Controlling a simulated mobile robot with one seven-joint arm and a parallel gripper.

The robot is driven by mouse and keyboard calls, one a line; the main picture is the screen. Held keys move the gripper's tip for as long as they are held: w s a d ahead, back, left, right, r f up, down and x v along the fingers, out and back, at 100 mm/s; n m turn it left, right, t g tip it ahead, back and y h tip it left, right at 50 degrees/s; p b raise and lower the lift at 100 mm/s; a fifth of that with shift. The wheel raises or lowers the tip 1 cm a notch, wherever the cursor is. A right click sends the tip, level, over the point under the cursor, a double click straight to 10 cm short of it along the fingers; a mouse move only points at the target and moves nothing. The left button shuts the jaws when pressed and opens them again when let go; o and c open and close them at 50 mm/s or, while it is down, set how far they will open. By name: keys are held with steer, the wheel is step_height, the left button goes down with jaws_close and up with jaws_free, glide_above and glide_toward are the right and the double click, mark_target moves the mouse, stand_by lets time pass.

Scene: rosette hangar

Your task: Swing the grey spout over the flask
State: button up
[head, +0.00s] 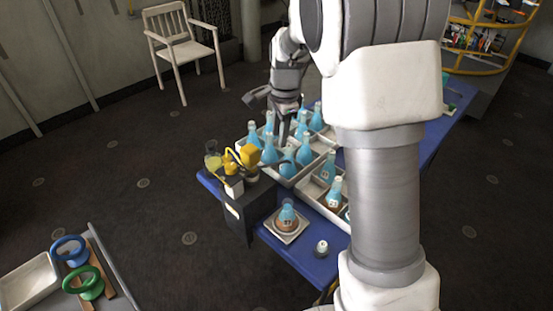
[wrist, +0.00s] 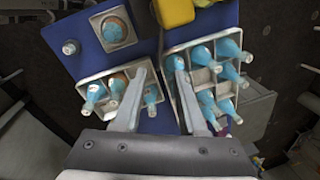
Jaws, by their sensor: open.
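In the head view, a flask of blue liquid (head: 287,214) stands on a square pale plate (head: 286,236) near the front of the blue table. It shows from above in the wrist view (wrist: 112,28). A yellow fixture (head: 249,155) stands at the table's left edge, with its yellow head at the top of the wrist view (wrist: 175,12). I cannot make out the grey spout for certain; a thin dark strip runs below the yellow head in the wrist view. My gripper (wrist: 160,75) is open and empty, above the trays.
Divided trays of blue flasks (head: 282,178) (wrist: 250,95) crowd the table under and beside my gripper. A small white-topped bottle (head: 321,248) stands right of the plate. A side bench at lower left holds a blue ring (head: 68,249) and a green ring (head: 84,282). My arm hides the table's right part.

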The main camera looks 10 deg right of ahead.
mark_target(277, 164)
steer(key=f, duration=0.3)
steer(key=w+f, duration=0.1)
steer(key=f, duration=0.3)
steer(key=f+b, duration=0.1)
steer(key=f, duration=0.2)
steer(key=shift+w+a+f, duration=0.15)
steer(key=shift+w+f, duration=0.15)
steer(key=shift+w, duration=0.05)
jaws_close()
stand_by(0.8)
